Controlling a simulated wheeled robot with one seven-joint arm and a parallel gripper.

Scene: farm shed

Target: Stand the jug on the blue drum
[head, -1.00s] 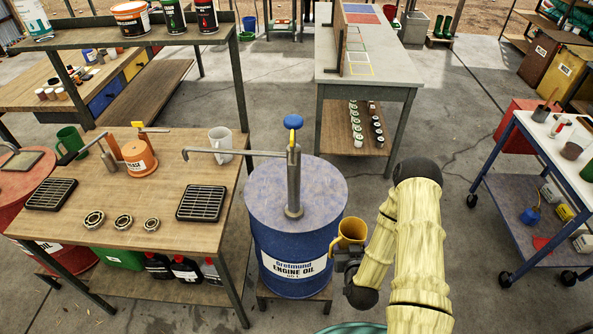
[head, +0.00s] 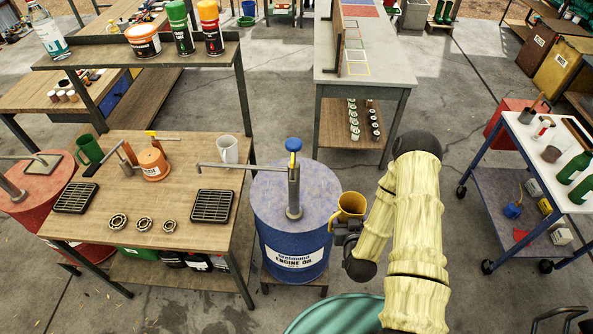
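The yellow-orange jug (head: 352,205) is upright in my gripper (head: 346,229) in the head view. The gripper appears shut on it from below and nearer to me; the fingers are mostly hidden. The blue drum (head: 290,243), labelled engine oil, stands just left of the jug. A hand pump (head: 294,185) with a blue knob rises from the drum's top (head: 270,201), and its spout reaches left. The jug overlaps the drum's right rim in the picture. I cannot tell its exact height or gap to the drum.
A wooden bench (head: 190,190) left of the drum holds a white mug (head: 227,150), a green jug (head: 88,149), an orange grease tub (head: 153,164) and black grates. A green round rim (head: 335,315) lies below my arm. A white-topped cart (head: 550,150) stands right. Floor between is open.

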